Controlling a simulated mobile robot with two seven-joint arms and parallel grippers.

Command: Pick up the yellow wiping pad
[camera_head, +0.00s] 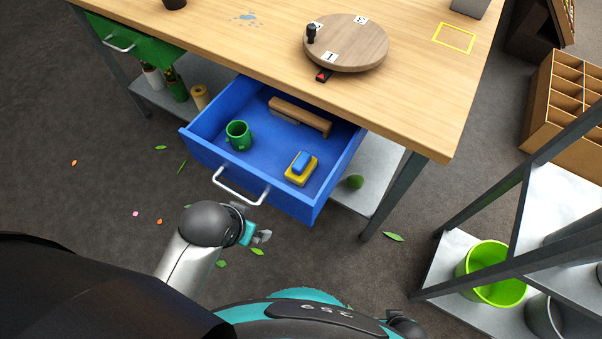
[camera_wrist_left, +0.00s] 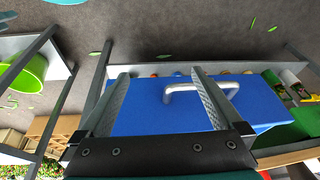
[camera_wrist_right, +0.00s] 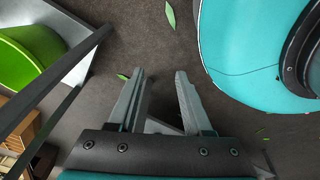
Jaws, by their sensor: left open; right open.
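The yellow wiping pad (camera_head: 293,179) with a blue grip on top lies in the open blue drawer (camera_head: 208,149), near its front right corner. My left gripper (camera_head: 262,236) is in front of the drawer, below its handle and apart from the pad. In the left wrist view my left gripper (camera_wrist_left: 160,73) is open and empty, with the blue drawer front and its handle (camera_wrist_left: 200,87) ahead; the pad does not show there. My right gripper (camera_wrist_right: 159,74) is open and empty over the floor, near my base.
The drawer also holds a green cup (camera_head: 238,135) and a wooden brush (camera_head: 299,115). The wooden tabletop (camera_head: 250,50) overhangs the drawer's back and carries a round turntable (camera_head: 345,42). A metal shelf with a green bucket (camera_head: 492,273) stands at the right.

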